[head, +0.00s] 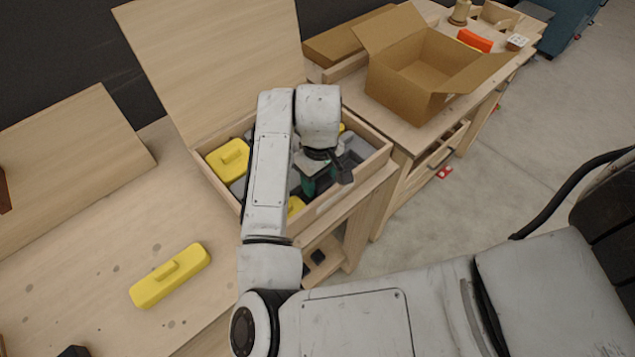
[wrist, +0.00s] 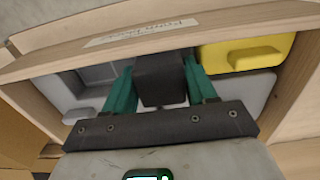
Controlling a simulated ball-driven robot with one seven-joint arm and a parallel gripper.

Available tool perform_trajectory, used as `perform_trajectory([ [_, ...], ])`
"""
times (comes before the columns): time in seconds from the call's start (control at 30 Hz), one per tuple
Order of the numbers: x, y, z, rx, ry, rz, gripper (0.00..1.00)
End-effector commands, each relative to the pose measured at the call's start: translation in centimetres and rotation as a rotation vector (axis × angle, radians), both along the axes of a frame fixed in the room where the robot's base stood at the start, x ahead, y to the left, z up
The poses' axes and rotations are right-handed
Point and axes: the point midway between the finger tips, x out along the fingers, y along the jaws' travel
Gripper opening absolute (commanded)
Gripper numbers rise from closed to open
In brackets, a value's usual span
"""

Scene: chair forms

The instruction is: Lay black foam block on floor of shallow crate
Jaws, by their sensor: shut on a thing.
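The shallow crate (head: 378,160) is a wooden box with a raised panel behind it, beside the bench top in the head view. Its wooden wall also shows in the wrist view (wrist: 150,30). My gripper (head: 318,188) reaches down inside the crate's outline. In the wrist view, its teal fingers (wrist: 160,85) are shut on the black foam block (wrist: 160,76). The block is over the crate's inside, close to the labelled wall. I cannot tell whether it touches the floor. In the head view my arm hides much of the crate.
Another yellow piece (head: 170,275) lies on the bench (head: 95,275). An open cardboard box (head: 405,100) stands on the neighbouring bench.

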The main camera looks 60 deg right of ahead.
Motion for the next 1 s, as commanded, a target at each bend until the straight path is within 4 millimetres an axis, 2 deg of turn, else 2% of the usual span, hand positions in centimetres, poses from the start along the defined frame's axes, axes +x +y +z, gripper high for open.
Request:
perform_trajectory([
  [0.2, -0.1, 0.0, -2.7, 0.002, 0.003, 0.001, 0.24],
  [0.63, 0.0, 0.0, -3.5, 0.000, 0.001, 0.000, 0.24],
  [0.67, 0.0, 0.0, -3.4, 0.000, 0.000, 0.000, 0.58],
  [0.9, 0.0, 0.0, -3.4, 0.001, 0.001, 0.000, 0.81],
  [1.0, 0.0, 0.0, -3.4, 0.001, 0.001, 0.000, 0.82],
])
